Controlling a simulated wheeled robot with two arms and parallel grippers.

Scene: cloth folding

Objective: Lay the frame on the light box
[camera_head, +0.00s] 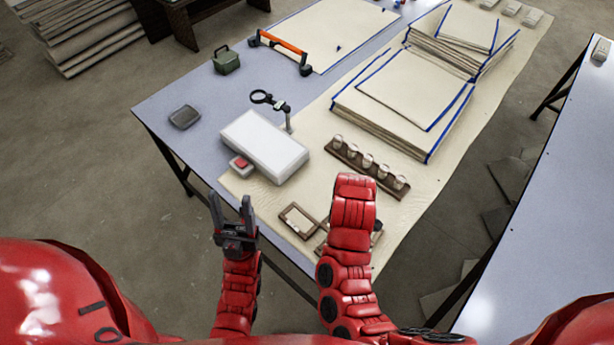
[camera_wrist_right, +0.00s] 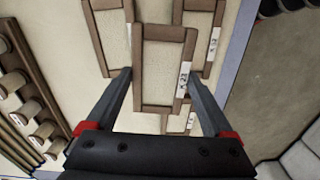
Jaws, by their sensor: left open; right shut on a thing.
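The light box (camera_head: 265,146) is a white slab on the table, with a small red-topped box (camera_head: 240,165) at its near left corner. In the right wrist view, my right gripper (camera_wrist_right: 159,77) is shut on a wooden frame (camera_wrist_right: 165,33) with a pale inside and a white label. Other similar frames (camera_wrist_right: 105,5) show behind it. In the head view, a wooden frame (camera_head: 299,220) shows left of my right forearm, which hides my right gripper and part of the frames. My left gripper (camera_head: 230,202) is open and empty, in front of the table's near edge.
A wooden rack with several pale spools (camera_head: 368,161) stands right of the light box. A magnifier on a stand (camera_head: 268,99) is behind it. Stacked blue-edged sheets (camera_head: 400,100) fill the back right.

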